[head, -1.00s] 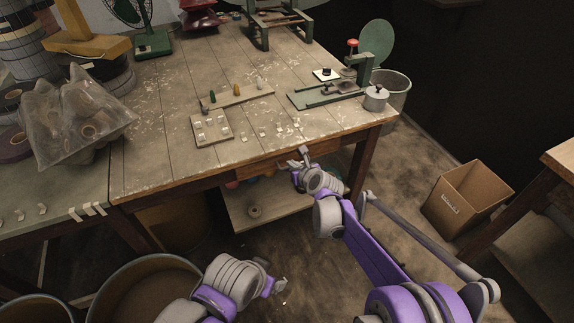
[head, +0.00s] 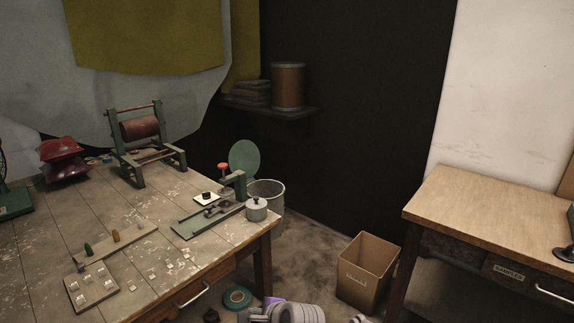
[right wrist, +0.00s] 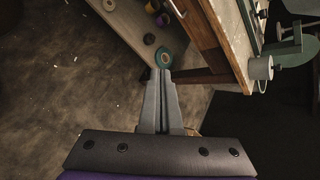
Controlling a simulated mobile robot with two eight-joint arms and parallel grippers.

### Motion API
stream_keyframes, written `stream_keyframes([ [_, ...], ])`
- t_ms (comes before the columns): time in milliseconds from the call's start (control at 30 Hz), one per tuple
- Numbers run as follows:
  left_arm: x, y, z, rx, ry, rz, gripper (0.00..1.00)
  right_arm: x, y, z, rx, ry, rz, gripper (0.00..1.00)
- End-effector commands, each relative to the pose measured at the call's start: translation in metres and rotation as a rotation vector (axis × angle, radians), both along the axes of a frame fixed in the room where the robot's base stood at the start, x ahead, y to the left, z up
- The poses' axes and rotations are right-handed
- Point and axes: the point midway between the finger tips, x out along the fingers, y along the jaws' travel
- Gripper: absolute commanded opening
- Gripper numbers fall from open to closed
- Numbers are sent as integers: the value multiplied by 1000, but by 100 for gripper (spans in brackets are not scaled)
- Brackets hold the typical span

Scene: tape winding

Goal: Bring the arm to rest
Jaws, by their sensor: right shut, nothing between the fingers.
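My right gripper (right wrist: 161,74) is shut and empty in the right wrist view, its two grey fingers together and pointing up the picture. A teal tape roll (right wrist: 164,57) shows just beyond the fingertips, low beside the bench; whether they touch it I cannot tell. The same roll appears in the head view (head: 237,298), below the bench edge. Grey and purple parts of my arm (head: 288,313) show at the bottom edge of the head view, and the fingers are not clear there. My left gripper is not in view.
A lower shelf (right wrist: 125,22) lies near my right gripper.

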Motion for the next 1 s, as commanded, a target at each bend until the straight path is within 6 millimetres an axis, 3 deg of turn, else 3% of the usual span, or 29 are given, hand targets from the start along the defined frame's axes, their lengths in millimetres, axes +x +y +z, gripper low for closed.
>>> stream_keyframes([
  [33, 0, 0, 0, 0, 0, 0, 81, -18, -29, 5, -101, -42, 62, 0],
  [200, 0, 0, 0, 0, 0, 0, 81, -83, -108, 8, -449, -163, 323, 0],
  [400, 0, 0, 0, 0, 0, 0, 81, -168, -185, -5, -812, -233, 663, 0],
  [500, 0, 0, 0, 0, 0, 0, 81, -205, -212, -15, -943, -243, 816, 0],
  [800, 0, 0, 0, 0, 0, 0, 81, -291, -267, -49, -1197, -228, 1203, 0],
  [1000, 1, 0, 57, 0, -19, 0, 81, -286, -265, 10, -1207, -247, 1194, 0],
])
